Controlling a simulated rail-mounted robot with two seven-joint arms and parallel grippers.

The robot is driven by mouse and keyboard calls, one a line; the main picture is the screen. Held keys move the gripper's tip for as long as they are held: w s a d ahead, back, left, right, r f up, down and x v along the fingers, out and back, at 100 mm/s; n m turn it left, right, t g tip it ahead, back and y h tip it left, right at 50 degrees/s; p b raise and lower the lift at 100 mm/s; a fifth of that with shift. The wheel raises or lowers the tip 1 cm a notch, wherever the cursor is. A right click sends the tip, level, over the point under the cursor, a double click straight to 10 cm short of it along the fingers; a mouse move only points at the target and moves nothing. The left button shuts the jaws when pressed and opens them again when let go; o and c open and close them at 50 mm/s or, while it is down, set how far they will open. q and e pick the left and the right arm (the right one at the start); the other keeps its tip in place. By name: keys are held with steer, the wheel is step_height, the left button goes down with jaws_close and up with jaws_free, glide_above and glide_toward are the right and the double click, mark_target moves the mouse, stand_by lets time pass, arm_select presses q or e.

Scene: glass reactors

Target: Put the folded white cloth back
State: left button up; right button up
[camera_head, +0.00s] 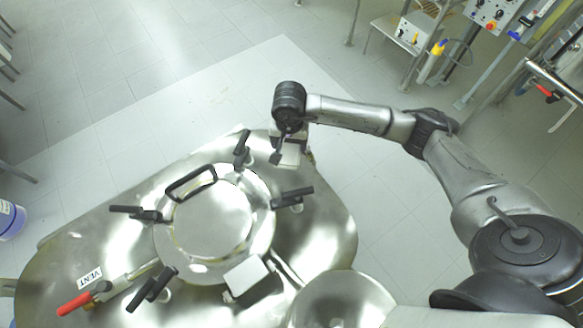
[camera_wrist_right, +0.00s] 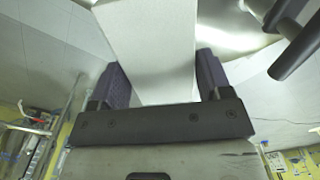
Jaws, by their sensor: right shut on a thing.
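The folded white cloth (camera_wrist_right: 150,40) fills the space between the two dark fingers of my right gripper (camera_wrist_right: 162,72) in the right wrist view. The fingers press on it from both sides, and it extends beyond their tips. In the head view the right gripper (camera_head: 290,145) is over the far right edge of the steel reactor lid, with a pale piece of the cloth (camera_head: 289,157) showing below the wrist. Whether the cloth touches the lid is unclear. My left gripper is not in view.
The steel reactor lid (camera_head: 320,225) carries a round hatch (camera_head: 213,218) with several black clamp handles, one close to the right gripper. A white square-topped piece (camera_head: 248,275) sits by the hatch's near edge. A red-handled valve (camera_head: 75,303) is at lower left. Floor beyond is clear.

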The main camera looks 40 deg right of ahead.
mark_target(292, 154)
steer(key=f, duration=0.7)
steer(key=shift+s+d, duration=0.1)
steer(key=shift+d, duration=0.3)
steer(key=shift+f, duration=1.9)
steer(key=shift+b, duration=0.3)
steer(key=shift+f, duration=0.15)
steer(key=o, duration=1)
steer(key=shift+c, duration=0.2)
step_height(292, 154, up, 12)
steer(key=shift+r+p, duration=0.2)
steer(key=shift+p, duration=0.1)
